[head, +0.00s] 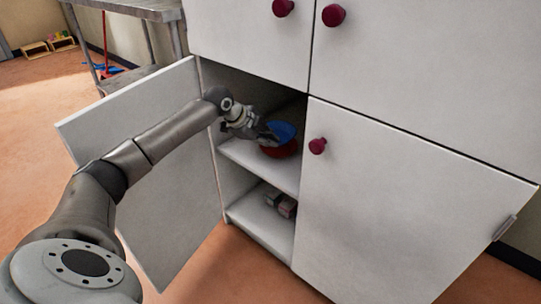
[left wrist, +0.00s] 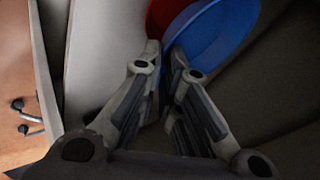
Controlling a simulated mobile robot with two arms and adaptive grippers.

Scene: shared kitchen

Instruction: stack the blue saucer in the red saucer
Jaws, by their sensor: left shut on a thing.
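The blue saucer (head: 283,131) is inside the open cabinet, just above the red saucer (head: 283,150) on the upper shelf. It looks tilted. My left gripper (head: 268,136) reaches in from the left and is shut on the near edge of the blue saucer. In the left wrist view the fingers (left wrist: 163,50) close at the rim of the blue saucer (left wrist: 220,35). Part of the red saucer (left wrist: 165,12) shows behind and to the left of it. Whether the two saucers touch cannot be told. My right gripper is not in view.
The left cabinet door (head: 150,170) stands open; the right door (head: 400,200) is shut. The shelf (head: 245,158) has bare room at its front left. Small boxes (head: 285,205) lie on the lower shelf. A metal table (head: 140,75) stands at the back left.

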